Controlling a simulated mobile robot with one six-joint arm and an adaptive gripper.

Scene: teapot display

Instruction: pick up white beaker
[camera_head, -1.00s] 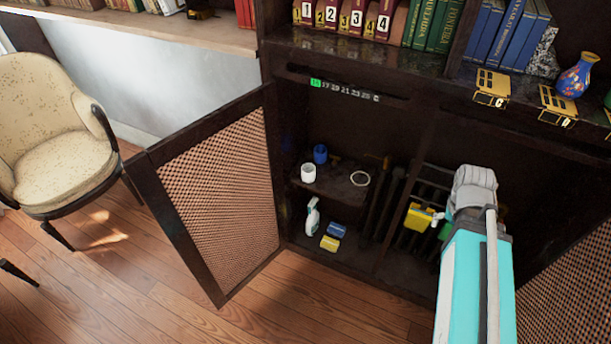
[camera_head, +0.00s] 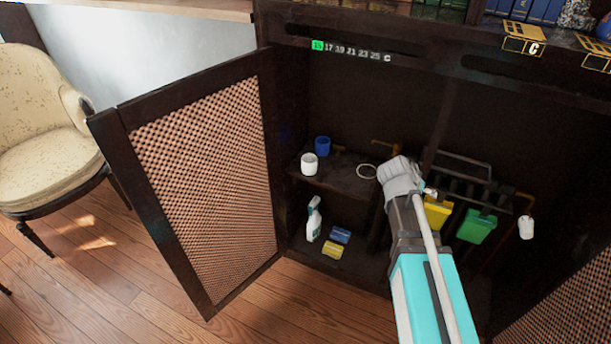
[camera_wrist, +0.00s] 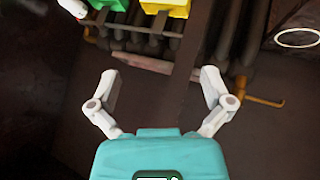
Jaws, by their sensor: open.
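The white beaker (camera_head: 309,165) stands upright on the small shelf inside the open cabinet, at the front left of a blue beaker (camera_head: 322,146). I do not see the white beaker in the wrist view. My gripper is open and empty in the wrist view (camera_wrist: 158,88), with its two fingers spread wide.
A pale ring (camera_head: 366,172) lies on the shelf's right part. Below stand a spray bottle (camera_head: 313,220) and blue and yellow sponges (camera_head: 336,248). Yellow and green items (camera_head: 477,226) hang at a rack on the right. The open lattice door (camera_head: 205,180) stands at the left.

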